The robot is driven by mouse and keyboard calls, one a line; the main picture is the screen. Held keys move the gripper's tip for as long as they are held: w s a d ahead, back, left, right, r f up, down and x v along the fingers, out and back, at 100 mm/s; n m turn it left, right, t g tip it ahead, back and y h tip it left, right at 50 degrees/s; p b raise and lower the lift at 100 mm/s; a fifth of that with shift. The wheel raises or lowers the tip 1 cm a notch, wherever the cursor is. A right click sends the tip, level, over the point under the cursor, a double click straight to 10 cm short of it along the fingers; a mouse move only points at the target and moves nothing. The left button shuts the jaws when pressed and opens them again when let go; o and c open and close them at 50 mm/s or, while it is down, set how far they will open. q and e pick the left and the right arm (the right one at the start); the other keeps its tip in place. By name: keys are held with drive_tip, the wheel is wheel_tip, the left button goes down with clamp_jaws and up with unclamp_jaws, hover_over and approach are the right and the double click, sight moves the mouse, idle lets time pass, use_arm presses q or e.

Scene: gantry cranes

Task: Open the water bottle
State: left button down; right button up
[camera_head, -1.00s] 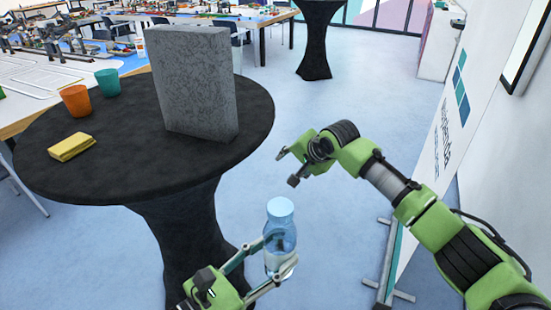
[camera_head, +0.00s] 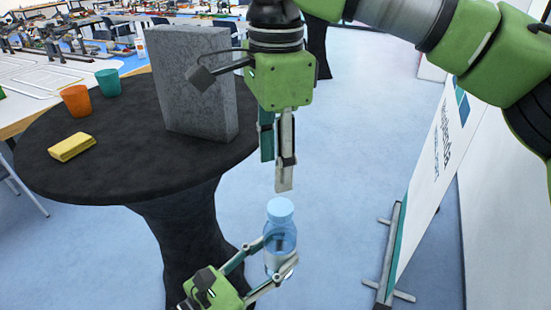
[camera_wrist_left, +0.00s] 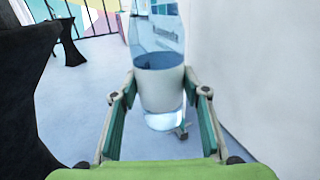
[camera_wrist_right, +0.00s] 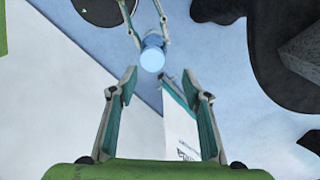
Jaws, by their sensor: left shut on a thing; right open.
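The water bottle (camera_head: 280,240) is clear with a light blue cap (camera_head: 280,209) on top. It stands upright in my left gripper (camera_head: 268,268), which is shut around its body beside the table. The bottle also shows between the fingers in the left wrist view (camera_wrist_left: 160,85). My right gripper (camera_head: 277,165) points down above the bottle, open and empty, apart from the cap. In the right wrist view the cap (camera_wrist_right: 152,57) lies ahead, between and beyond the open fingers (camera_wrist_right: 157,80).
A round table with a black cloth (camera_head: 110,170) is at left. On it are a grey stone slab (camera_head: 195,85), a yellow sponge (camera_head: 72,147), an orange cup (camera_head: 76,100) and a teal cup (camera_head: 108,82). A banner stand (camera_head: 420,200) is at right. Open floor lies between.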

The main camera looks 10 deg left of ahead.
sight(276, 205)
drive_tip(key=shift+s+d+f, duration=0.1)
drive_tip(key=shift+s+d, duration=0.05)
drive_tip(key=shift+s, duration=0.15)
drive_tip(key=shift+f, duration=0.35)
wheel_tip(276, 205, down, 7)
